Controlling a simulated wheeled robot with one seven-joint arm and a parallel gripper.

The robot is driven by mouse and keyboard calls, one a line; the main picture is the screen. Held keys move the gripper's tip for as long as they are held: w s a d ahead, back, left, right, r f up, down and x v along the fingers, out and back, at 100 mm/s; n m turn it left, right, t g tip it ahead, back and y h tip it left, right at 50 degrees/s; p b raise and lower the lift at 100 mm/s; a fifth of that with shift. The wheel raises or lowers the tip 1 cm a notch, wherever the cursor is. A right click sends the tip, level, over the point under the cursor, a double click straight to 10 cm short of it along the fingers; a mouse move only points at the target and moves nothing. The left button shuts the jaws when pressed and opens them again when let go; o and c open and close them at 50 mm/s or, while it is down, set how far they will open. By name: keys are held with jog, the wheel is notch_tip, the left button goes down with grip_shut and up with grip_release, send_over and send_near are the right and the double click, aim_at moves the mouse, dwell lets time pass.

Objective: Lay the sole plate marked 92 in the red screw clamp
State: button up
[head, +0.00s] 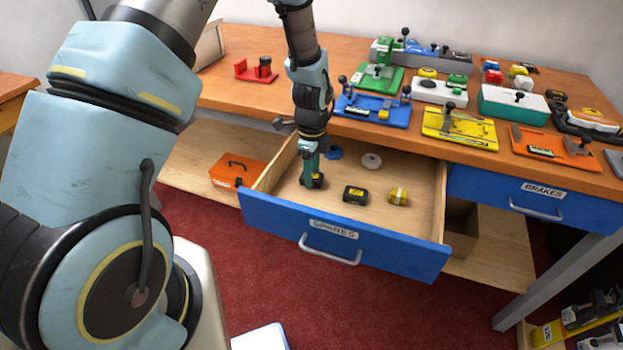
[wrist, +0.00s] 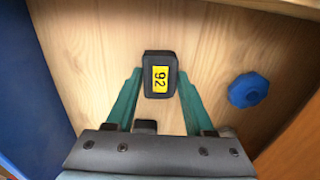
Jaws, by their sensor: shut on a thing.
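The sole plate marked 92 (wrist: 160,75) is a small dark block with a yellow label. It is between the fingers of my gripper (wrist: 160,80), which is shut on it. In the head view my gripper (head: 311,170) reaches down into the open SPARES drawer, and the plate (head: 318,182) shows partly at the fingertips, at the drawer's left side. I cannot tell whether it still touches the drawer floor. A red fixture with a black upright part, seemingly the red screw clamp (head: 243,73), stands at the back left of the bench; no plate is clearly visible in it.
Several coloured fixtures crowd the bench's middle and right. Bare wood surrounds the red fixture.

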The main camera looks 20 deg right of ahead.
jog(key=shift+r+p, duration=1.6)
jog(key=shift+r, duration=0.8)
